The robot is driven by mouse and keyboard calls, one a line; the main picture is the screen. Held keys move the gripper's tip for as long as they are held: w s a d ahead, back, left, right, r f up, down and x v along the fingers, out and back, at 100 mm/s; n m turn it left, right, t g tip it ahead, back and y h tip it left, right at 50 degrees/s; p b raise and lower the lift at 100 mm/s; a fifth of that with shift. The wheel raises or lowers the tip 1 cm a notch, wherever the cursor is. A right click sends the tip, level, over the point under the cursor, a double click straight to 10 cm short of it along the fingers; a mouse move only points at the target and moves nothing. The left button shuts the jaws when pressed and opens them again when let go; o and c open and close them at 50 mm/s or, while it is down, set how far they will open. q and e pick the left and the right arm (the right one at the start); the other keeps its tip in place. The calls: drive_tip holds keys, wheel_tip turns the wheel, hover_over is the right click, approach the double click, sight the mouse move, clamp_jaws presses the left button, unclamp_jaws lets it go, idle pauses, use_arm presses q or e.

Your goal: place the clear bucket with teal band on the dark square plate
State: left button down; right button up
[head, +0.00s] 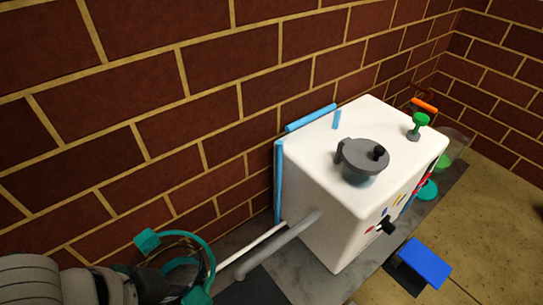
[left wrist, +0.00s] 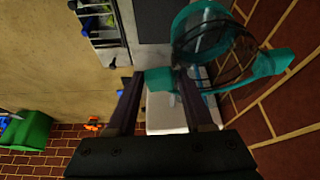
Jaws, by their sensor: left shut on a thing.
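The clear bucket with teal band (head: 206,244) is at the lower left of the head view, with teal handle blocks on its sides. In the left wrist view the bucket (left wrist: 186,22) is tilted in the picture, and a teal handle block sits between my fingers. My left gripper (left wrist: 160,82) is shut on that block; in the head view my arm partly hides the bucket. A dark square plate (head: 255,291) lies on the grey surface right of the bucket, cut by the bottom edge. It also shows in the left wrist view (left wrist: 160,20). My right gripper is not in view.
A white box-like machine (head: 325,190) stands right of the plate, with a grey pot (head: 362,160) on top. A grey pipe (head: 275,248) sticks out from it toward the bucket. A brick wall (head: 130,100) runs behind. A blue pad (head: 425,262) lies in front of the machine.

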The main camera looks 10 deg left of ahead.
use_arm(q)
drive_tip(key=s+a+f+m+b, duration=0.1)
drive_tip(key=s+f+b, duration=0.4)
drive_tip(key=f, duration=0.5)
drive_tip(key=s+a+f+m+b, duration=0.15)
drive_tip(key=s+f+b, duration=0.25)
drive_tip(key=f+b, duration=0.45)
drive_tip(key=w+d+f+b, duration=0.2)
drive_tip(key=w+d+b, duration=0.5)
drive_tip(key=w+d, duration=0.5)
drive_tip(key=shift+w+f+g+h+b, duration=0.3)
drive_tip(key=shift+w+h+b, duration=0.05)
drive_tip(key=shift+w+h, duration=0.05)
drive_tip(key=shift+c, duration=2.1)
unclamp_jaws()
drive_tip(key=shift+w+d+n, duration=0.1)
drive_tip(key=shift+d+n, duration=0.05)
drive_tip(key=shift+n, duration=0.1)
drive_tip(key=shift+o, duration=0.7)
drive_tip(key=shift+f, duration=0.1)
